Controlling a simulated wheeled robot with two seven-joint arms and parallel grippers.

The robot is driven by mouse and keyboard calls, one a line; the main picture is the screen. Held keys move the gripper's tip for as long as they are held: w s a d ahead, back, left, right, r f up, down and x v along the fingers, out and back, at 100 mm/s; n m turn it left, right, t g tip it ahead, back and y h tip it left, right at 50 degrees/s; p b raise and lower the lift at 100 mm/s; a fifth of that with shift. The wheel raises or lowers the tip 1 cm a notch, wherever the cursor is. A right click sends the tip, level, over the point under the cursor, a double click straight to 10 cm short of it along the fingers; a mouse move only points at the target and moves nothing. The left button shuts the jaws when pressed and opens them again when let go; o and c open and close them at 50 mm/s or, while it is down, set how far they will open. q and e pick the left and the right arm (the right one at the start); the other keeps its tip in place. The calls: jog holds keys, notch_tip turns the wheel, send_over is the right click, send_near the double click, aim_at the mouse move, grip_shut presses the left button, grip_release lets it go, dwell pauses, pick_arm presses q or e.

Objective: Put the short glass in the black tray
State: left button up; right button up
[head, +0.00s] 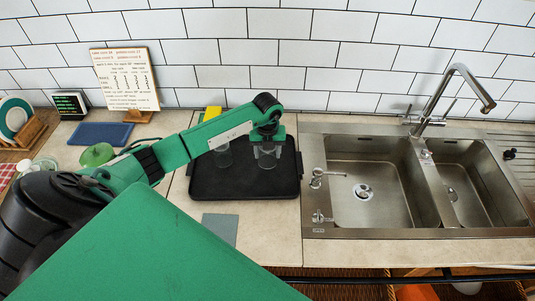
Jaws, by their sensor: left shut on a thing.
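The black tray (245,186) lies flat on the counter left of the sink. My left gripper (268,148) points down over the tray's right half and is shut on a clear short glass (267,162). The glass is upright and within the tray's outline; I cannot tell whether its base touches the tray floor. A second clear glass (223,158) stands at the tray's left part, partly hidden by my left arm. My right gripper is not in view.
A steel double sink (310,190) with a tall tap (440,100) is to the right. A grey-blue cloth (220,228) lies before the tray. A blue board (100,133), green pot (97,154) and recipe stand (125,80) are left. A yellow item (212,112) is behind the tray.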

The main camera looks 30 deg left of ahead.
pick_arm(q)
notch_tip(320, 180, down, 2)
jog(key=shift+f, duration=0.25)
jog(key=shift+f, duration=0.1)
jog(key=o, duration=1.1)
jog(key=shift+r, duration=0.25)
notch_tip(320, 180, up, 10)
jog(key=b, duration=0.4)
jog(key=shift+w+r, duration=0.1)
jog(key=shift+r, duration=0.8)
